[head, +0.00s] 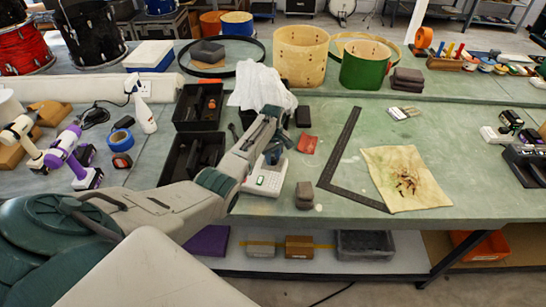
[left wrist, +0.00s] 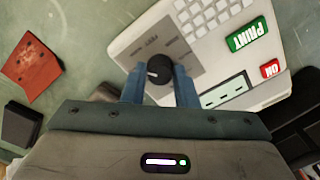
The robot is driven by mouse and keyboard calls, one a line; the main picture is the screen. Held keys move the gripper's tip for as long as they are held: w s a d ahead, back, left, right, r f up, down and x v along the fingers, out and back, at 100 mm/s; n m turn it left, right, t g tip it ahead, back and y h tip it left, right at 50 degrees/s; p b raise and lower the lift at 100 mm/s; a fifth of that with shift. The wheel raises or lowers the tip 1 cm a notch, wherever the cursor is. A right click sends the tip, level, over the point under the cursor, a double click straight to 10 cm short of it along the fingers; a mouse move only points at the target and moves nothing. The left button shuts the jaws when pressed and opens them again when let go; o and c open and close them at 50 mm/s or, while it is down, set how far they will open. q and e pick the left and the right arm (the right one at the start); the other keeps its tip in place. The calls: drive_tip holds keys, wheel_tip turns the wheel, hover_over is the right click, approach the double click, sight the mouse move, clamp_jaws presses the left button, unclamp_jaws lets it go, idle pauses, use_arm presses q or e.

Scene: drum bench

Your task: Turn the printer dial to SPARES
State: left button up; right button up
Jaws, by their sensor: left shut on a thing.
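The label printer (head: 264,182) is a white device lying on the green bench, just in front of my left gripper (head: 272,153). In the left wrist view the printer (left wrist: 213,52) shows a grey dial panel, a pale keypad, a small screen, a green PRINT button (left wrist: 248,36) and a red ON button (left wrist: 271,68). The black dial (left wrist: 159,65) sits between the blue fingertips of my left gripper (left wrist: 158,82), which is shut on it. A white mark on the dial points toward the left of that view. My right gripper is out of view.
A red sanding sheet (head: 307,144) and dark blocks (head: 304,195) lie near the printer. A black metal square (head: 342,150) and a tan cloth (head: 405,178) lie to the right. Black bins (head: 198,107) and a white cloth (head: 262,88) stand behind my left arm.

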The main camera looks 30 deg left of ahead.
use_arm(q)
drive_tip(key=n, duration=0.3)
drive_tip(key=shift+n, duration=0.3)
drive_tip(key=n, duration=0.3)
drive_tip(key=shift+n, duration=0.3)
drive_tip(key=n, duration=0.5)
drive_tip(key=shift+n, duration=0.3)
drive_tip(key=o, duration=1)
